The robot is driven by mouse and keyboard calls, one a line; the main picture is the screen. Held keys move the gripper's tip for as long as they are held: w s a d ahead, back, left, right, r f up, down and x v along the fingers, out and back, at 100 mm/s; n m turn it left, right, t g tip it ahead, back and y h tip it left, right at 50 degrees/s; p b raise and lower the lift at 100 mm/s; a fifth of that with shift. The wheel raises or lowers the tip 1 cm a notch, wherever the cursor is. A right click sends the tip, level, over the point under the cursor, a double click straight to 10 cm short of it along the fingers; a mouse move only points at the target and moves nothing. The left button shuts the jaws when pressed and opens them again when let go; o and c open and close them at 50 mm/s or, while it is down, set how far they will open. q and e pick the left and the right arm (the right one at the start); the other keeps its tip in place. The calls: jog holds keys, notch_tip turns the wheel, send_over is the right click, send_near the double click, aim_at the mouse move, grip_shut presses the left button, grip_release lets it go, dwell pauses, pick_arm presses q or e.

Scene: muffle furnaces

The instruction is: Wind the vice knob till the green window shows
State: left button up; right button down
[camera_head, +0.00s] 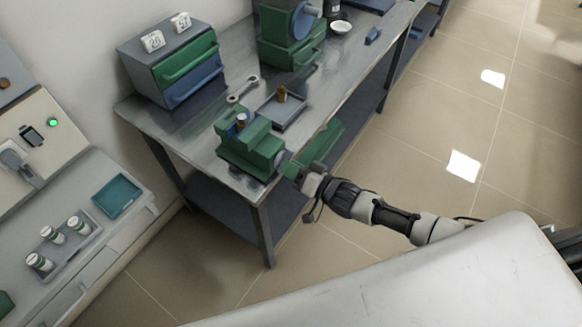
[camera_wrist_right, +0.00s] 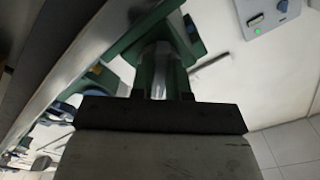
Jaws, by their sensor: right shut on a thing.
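The green vice (camera_head: 248,148) stands at the near corner of the grey workbench. In the right wrist view, a grey faceted part that looks like the knob (camera_wrist_right: 158,82) sits straight ahead between green parts, in front of my right gripper (camera_wrist_right: 160,95). I cannot make out a green window in either view. My left gripper is out of view.
On the workbench (camera_head: 205,140) lie a wrench (camera_head: 242,90) and a grey tray (camera_head: 277,112) holding a small brown piece, behind the vice. A drawer unit (camera_head: 172,65) and a green machine (camera_head: 290,35) stand farther back. A side counter with jars (camera_head: 78,226) is at left. The floor at right is clear.

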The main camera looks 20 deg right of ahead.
jog(key=shift+f, duration=0.1)
jog(key=c, duration=1.1)
grip_release()
jog(key=b+v, duration=0.1)
jog(key=v, duration=1)
jog(key=shift+w, duration=0.1)
jog(key=s+d+f+n+g+h, duration=0.1)
jog(key=s+d+f+g+h, duration=0.2)
jog(key=f, duration=0.9)
jog(key=s+d+f+g+h, duration=0.1)
jog(key=s+d+f+h, duration=0.3)
jog(key=f, duration=0.8)
jog(key=s+a+f+n+g+h, duration=0.1)
jog(key=s+f+g, duration=0.3)
jog(key=s, duration=1)
jog(key=s+a+f+n+g+h, duration=0.1)
jog(key=s+a+f+g+h, duration=0.2)
jog(key=s+f, duration=0.7)
jog(key=s+a+g, duration=0.1)
jog(key=s+g, duration=0.1)
jog(key=s, duration=0.2)
jog(key=shift+f, duration=0.35)
